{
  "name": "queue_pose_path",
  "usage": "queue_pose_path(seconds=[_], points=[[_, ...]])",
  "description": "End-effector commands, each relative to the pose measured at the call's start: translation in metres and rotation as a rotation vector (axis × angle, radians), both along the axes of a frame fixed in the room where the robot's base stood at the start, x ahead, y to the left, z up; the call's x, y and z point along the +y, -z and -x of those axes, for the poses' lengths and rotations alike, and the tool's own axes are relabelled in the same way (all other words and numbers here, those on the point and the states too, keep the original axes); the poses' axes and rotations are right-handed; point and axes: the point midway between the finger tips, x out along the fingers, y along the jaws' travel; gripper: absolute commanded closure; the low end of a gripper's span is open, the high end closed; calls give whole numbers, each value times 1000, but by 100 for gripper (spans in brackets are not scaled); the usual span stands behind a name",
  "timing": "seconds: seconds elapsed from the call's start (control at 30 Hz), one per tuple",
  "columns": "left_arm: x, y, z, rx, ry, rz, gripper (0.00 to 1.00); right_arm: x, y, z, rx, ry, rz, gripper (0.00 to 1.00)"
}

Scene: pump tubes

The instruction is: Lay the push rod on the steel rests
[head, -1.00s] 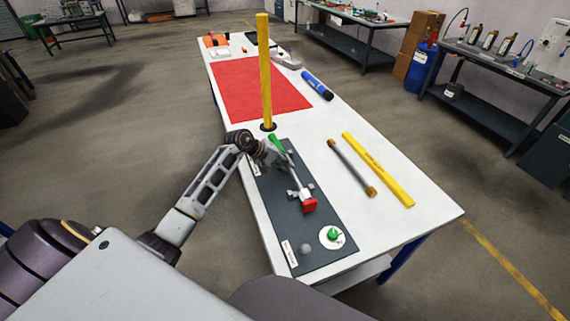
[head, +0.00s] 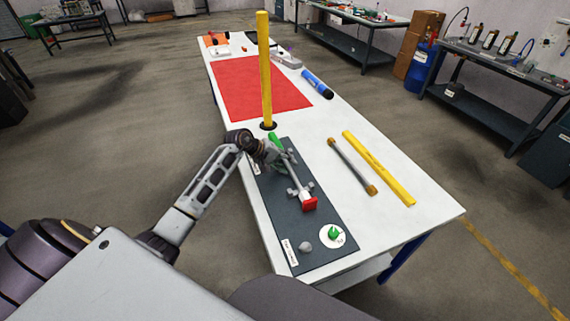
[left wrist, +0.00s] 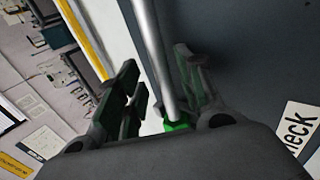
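The push rod (head: 289,166), a thin grey rod with a green end (head: 275,141) and a red block at its near end (head: 309,204), lies lengthwise over the dark mat (head: 325,225). Steel rests (head: 293,192) show on both sides of the rod near its red end; any farther rest is hidden by my gripper. My left gripper (head: 274,153) is at the rod's green end. In the left wrist view the rod (left wrist: 152,50) runs between its spread fingers (left wrist: 160,92), with a gap on the left side. My right gripper is out of view.
A yellow tube (head: 265,70) stands upright just beyond the mat. A grey rod with brass ends (head: 352,167) and a yellow bar (head: 378,168) lie to the right. A white disc (head: 332,236) with a green piece is at the mat's near end.

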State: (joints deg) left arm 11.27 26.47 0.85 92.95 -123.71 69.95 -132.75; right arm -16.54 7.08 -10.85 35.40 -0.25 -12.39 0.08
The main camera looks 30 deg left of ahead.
Motion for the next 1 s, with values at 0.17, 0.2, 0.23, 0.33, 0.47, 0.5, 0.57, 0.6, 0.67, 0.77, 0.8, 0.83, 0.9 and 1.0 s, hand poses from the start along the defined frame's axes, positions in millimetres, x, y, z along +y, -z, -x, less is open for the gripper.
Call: queue_pose_path(seconds=[0.17,0.2,0.23,0.33,0.47,0.5,0.57,0.6,0.67,0.77,0.8,0.83,0.9,1.0], points=[[0,1,0,2,0,0,61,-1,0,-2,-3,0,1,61],[0,2,1,4,1,0,61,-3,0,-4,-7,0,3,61],[0,2,1,4,1,0,61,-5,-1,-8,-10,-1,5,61],[0,1,1,2,0,0,61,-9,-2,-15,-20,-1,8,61],[0,-1,0,2,0,0,61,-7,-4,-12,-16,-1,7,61],[0,-2,0,2,0,0,61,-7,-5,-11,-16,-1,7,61],[0,-4,0,2,0,0,61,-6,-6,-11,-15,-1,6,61],[0,-5,0,2,0,0,61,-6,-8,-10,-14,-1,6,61],[0,-7,0,2,0,0,61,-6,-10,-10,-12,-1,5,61],[1,-17,0,0,1,-3,61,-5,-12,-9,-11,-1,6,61],[1,-21,0,0,1,-3,61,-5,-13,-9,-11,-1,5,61],[1,-24,0,0,1,-3,61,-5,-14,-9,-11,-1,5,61],[1,-31,0,1,1,-4,61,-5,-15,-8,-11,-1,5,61],[0,-42,0,1,1,-2,61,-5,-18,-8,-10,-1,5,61]])
